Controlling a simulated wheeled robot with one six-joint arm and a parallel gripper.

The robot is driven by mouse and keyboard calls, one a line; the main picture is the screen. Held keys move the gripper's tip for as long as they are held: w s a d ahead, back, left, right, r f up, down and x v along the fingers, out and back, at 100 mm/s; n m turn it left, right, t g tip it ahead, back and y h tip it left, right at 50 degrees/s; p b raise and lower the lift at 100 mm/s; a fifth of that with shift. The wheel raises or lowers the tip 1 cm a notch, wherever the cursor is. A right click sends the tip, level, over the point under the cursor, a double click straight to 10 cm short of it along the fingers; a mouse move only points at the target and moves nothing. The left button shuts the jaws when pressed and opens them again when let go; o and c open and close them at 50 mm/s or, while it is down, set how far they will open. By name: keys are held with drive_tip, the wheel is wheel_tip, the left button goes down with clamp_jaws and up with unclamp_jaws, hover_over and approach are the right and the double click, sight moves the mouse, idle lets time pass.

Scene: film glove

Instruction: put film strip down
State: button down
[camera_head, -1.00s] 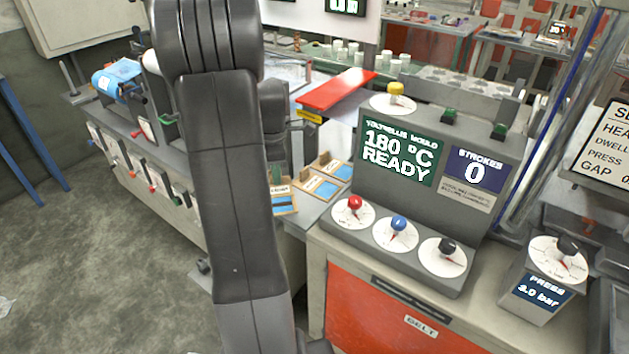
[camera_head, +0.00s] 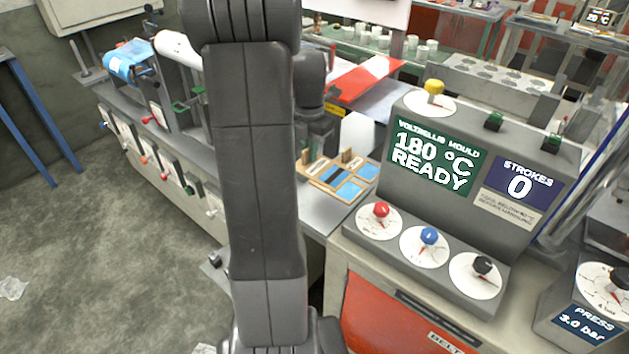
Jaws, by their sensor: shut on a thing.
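My arm stands up through the left middle of the head view and covers much of the bench behind it. My gripper (camera_head: 322,137) shows only in part past the arm's right side, and its fingertips are hard to make out. The gripper is shut. A pale, upright piece at its right looks like the film strip (camera_head: 357,136), held above the grey bench top; its lower edge is near the bench, and I cannot tell whether it touches. Wooden boards with blue and white faces (camera_head: 349,190) lie just in front of it.
The mould control panel (camera_head: 434,160) reads 180 °C READY and stands close on the right, with red, blue and black knobs in front. A red sheet (camera_head: 362,80) lies behind the gripper. A blue roll (camera_head: 128,62) sits at the far left. Some bare bench (camera_head: 322,208) shows before the boards.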

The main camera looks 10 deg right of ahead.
sight(310, 192)
wheel_tip(310, 192, down, 11)
drive_tip(key=shift+r+p, duration=0.1)
drive_tip(key=shift+p, duration=0.25)
drive_tip(key=c, duration=1.6)
unclamp_jaws()
drive_tip(key=shift+o, duration=0.2)
wheel_tip(310, 192, up, 12)
drive_tip(key=shift+b, duration=0.55)
